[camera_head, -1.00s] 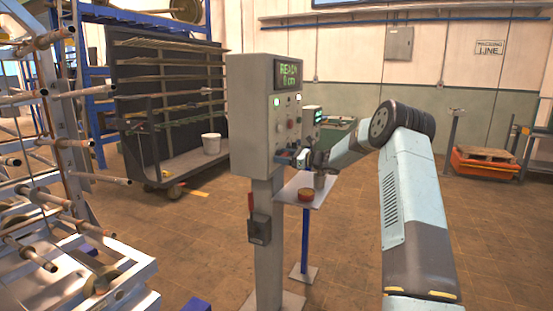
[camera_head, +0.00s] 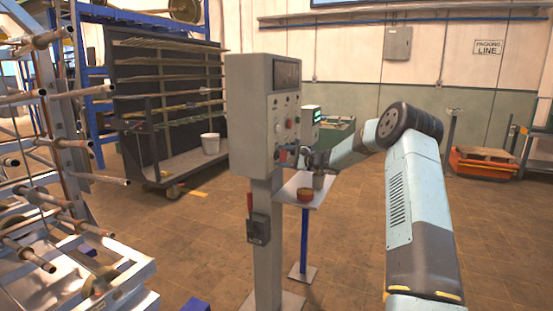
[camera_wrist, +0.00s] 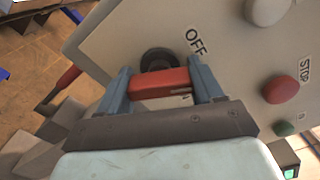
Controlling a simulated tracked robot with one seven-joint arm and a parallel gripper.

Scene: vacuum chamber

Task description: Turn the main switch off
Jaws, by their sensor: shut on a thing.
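The grey control box (camera_head: 250,120) stands on a post, and its display (camera_head: 287,73) is dark. In the wrist view the main switch's red handle (camera_wrist: 162,83) lies between the two blue fingers of my gripper (camera_wrist: 165,85), which is shut on it. The switch's dark round base (camera_wrist: 157,60) shows just beyond the handle, beside the "OFF" label (camera_wrist: 195,42). Another marking below is mostly hidden by the right finger. In the head view my gripper (camera_head: 295,157) is at the lower part of the box's front, and the switch is largely hidden there.
A red button (camera_wrist: 280,89) marked "STOP", a green button (camera_wrist: 285,128) and a pale knob (camera_wrist: 267,10) sit near my gripper on the panel. A small shelf (camera_head: 318,195) with a round red-brown container (camera_head: 305,194) is below my wrist. A rack (camera_head: 60,150) stands at left.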

